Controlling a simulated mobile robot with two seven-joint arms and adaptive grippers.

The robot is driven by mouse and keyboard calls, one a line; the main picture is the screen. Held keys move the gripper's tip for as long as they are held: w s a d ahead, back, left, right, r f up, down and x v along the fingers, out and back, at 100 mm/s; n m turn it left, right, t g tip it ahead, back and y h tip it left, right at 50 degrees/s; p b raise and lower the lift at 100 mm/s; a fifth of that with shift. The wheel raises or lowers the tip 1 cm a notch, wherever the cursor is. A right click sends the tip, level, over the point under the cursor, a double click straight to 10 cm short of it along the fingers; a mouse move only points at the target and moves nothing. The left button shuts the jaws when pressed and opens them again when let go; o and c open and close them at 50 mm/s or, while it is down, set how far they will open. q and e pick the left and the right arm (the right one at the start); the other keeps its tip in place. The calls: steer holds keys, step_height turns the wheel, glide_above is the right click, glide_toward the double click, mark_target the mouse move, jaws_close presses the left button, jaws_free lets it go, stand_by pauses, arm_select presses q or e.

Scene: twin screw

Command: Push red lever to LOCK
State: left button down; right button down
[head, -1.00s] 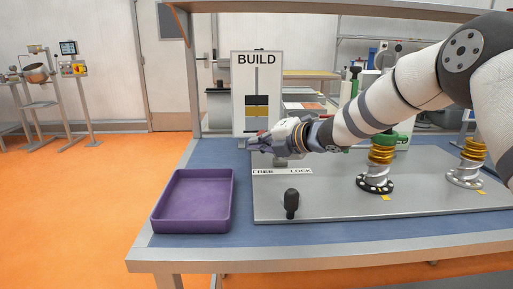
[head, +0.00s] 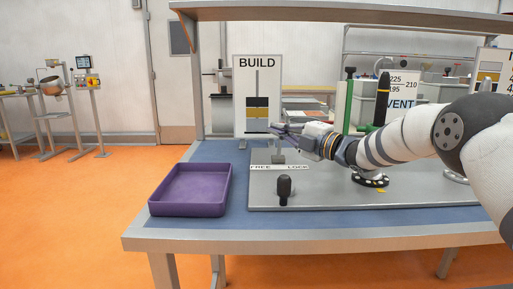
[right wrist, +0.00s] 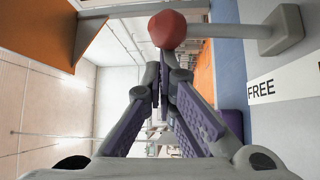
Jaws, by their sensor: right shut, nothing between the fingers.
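The red lever's round knob (right wrist: 168,29) shows at the top of the right wrist view, on a grey shaft that runs right to a grey block (right wrist: 283,28). The knob appears just beyond my fingertips; I cannot tell whether they touch. In the head view the knob is not distinguishable, and a grey mount (head: 277,156) stands behind the FREE/LOCK label strip (head: 279,167). The word FREE on the strip (right wrist: 262,90) is near the lever in the wrist view. My right gripper (head: 277,130) is shut and empty above the mount. My left gripper is not in view.
A purple tray (head: 190,211) sits left of the grey plate (head: 330,201). A black-knobbed post (head: 284,190) stands at the plate's front left. The BUILD sign (head: 257,95) is behind the gripper. My right arm crosses above the plate's right side.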

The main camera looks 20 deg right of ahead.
steer(key=shift+s+d+f+m+t, duration=0.15)
steer(key=shift+d+m+t, duration=0.25)
steer(key=shift+d, duration=0.3)
steer(key=shift+s+d+f+m+t, duration=0.15)
steer(key=shift+d+m+t, duration=0.25)
steer(key=shift+d, duration=0.3)
steer(key=shift+s+d+f+m+t, duration=0.15)
steer(key=shift+d+m+t, duration=0.2)
steer(key=shift+d, duration=0.35)
steer(key=shift+d, duration=0.1)
step_height(320, 180, up, 10)
steer(key=shift+f, duration=0.1)
